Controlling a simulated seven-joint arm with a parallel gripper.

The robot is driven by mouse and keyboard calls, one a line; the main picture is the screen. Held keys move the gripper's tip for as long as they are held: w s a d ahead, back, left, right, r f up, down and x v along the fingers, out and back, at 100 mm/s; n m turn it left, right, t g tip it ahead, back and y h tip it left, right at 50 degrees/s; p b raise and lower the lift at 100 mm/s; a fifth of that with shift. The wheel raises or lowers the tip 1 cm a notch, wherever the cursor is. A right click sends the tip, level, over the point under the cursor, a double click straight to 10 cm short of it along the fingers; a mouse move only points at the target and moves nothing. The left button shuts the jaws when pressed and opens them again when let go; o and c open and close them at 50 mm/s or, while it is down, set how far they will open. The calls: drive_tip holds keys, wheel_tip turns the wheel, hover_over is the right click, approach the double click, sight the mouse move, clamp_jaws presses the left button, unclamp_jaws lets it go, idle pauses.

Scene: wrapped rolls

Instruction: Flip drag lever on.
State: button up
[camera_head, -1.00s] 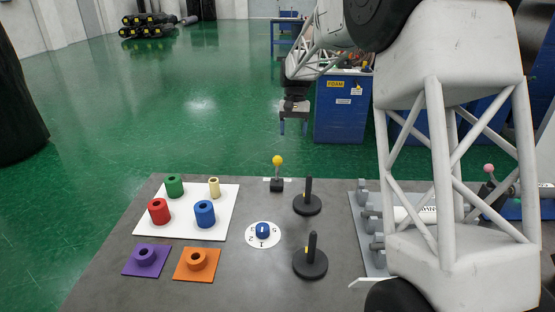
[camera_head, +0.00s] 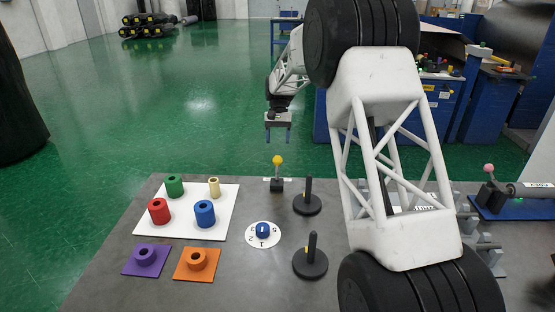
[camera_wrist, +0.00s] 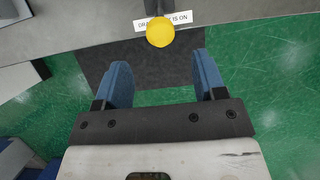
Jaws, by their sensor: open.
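The drag lever has a yellow ball knob (camera_head: 277,160) on a short stem. It rises from a dark base (camera_head: 277,185) at the far edge of the grey table in the head view. In the wrist view the yellow knob (camera_wrist: 160,32) is at the top centre, in front of a white label (camera_wrist: 188,19) whose readable end says "IS ON". My gripper (camera_head: 278,137) has blue fingers pointing down, above and beyond the lever in the head view. In the wrist view my gripper (camera_wrist: 163,78) is open and empty. The knob lies just past the fingertips, not between them.
A white board (camera_head: 185,228) with coloured rings, purple (camera_head: 134,270) and orange (camera_head: 183,276) pads, a numbered blue dial (camera_head: 263,231) and two black posts (camera_head: 309,200) (camera_head: 311,262) stand on the table. A pink-knobbed lever (camera_head: 489,169) is at right. Beyond the table is green floor.

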sight(278, 158)
drive_tip(key=shift+f, duration=0.15)
drive_tip(key=shift+x, duration=3.8)
drive_tip(key=shift+s, duration=0.1)
clamp_jaws()
